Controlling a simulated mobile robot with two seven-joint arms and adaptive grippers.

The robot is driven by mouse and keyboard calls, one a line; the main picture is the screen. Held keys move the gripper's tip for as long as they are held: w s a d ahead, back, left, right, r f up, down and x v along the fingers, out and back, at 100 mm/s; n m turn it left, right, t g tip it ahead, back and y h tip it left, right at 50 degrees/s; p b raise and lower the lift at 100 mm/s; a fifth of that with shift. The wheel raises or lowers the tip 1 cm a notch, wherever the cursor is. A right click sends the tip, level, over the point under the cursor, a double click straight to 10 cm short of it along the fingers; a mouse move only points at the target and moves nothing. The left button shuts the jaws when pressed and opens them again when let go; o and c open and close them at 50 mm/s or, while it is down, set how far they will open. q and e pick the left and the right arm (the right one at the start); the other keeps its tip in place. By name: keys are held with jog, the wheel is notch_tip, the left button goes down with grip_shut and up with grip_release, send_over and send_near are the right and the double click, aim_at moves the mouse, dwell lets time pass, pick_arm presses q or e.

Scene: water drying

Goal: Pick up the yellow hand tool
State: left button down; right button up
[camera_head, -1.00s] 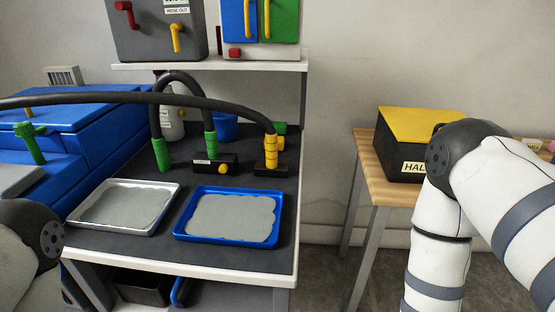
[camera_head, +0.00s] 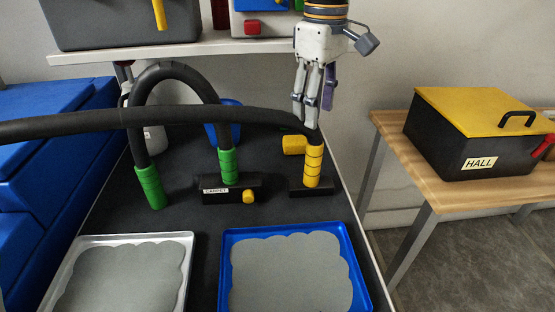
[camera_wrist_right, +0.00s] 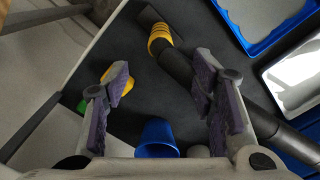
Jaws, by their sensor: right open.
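A yellow piece (camera_head: 293,144), which seems to be the yellow hand tool, lies on the dark bench top behind the yellow-banded hose end (camera_head: 313,165). Only part of it shows. In the right wrist view a yellow piece (camera_wrist_right: 128,86) shows beside the left finger, which partly hides it, with a green part (camera_wrist_right: 82,106) nearby. My right gripper (camera_head: 308,118) points down above the back of the bench, close to the yellow piece and hose. It is open, and nothing shows held between its fingers (camera_wrist_right: 160,75). My left gripper is out of view.
A black hose (camera_head: 170,115) arches over the bench, close to my right gripper. A blue cup (camera_head: 222,130) stands behind it. A blue tray (camera_head: 226,262) and a silver tray (camera_head: 188,262) lie in front. A shelf (camera_head: 200,48) rises behind. A yellow-lidded box (camera_head: 470,108) sits on the wooden table.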

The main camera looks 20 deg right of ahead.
aim_at(314, 157)
jog(key=f, duration=1.1)
jog(key=shift+s+d+f, duration=0.1)
jog(key=shift+s+f, duration=0.15)
jog(key=shift+f, duration=0.15)
grip_shut()
